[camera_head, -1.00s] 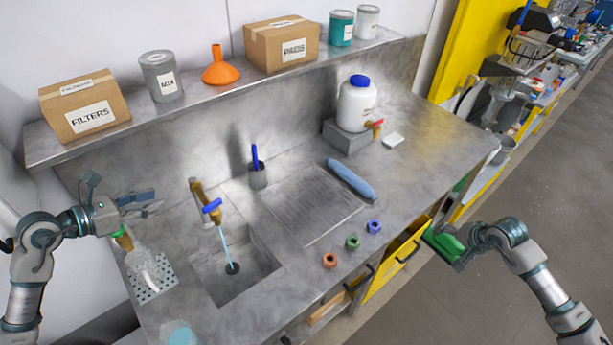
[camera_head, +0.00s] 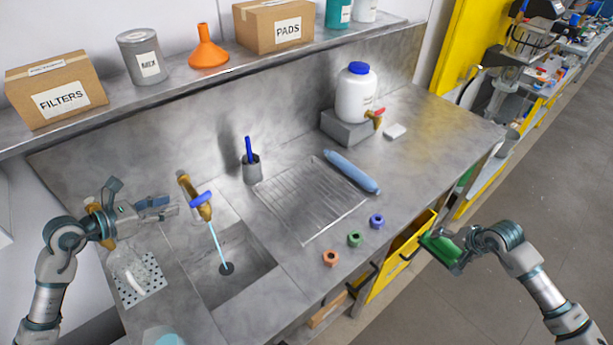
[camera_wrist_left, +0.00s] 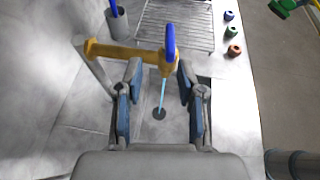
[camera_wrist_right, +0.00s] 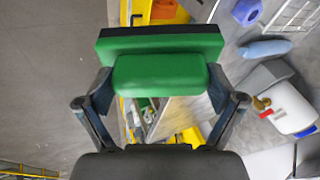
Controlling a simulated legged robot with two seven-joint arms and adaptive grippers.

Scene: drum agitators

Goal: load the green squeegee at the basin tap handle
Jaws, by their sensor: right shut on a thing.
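The brass basin tap (camera_head: 190,190) has a blue handle (camera_head: 201,200), and a thin blue stream runs from it into the sunken basin (camera_head: 245,262). My left gripper (camera_head: 172,206) is open and empty just left of the tap. In the left wrist view the blue tap handle (camera_wrist_left: 170,42) lies ahead between the open fingers (camera_wrist_left: 158,75), apart from them. My right gripper (camera_head: 447,245) is shut on the green squeegee (camera_head: 438,250), off the counter's front edge. In the right wrist view the squeegee's green block with a dark edge (camera_wrist_right: 160,70) sits between the fingers.
A blue-handled tool stands in a grey cup (camera_head: 252,168) behind the basin. A ribbed drainboard (camera_head: 310,205) lies right of it, with a blue bottle (camera_head: 352,172) and three coloured nuts (camera_head: 354,239) around it. An open yellow drawer (camera_head: 400,250) juts out near my right gripper.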

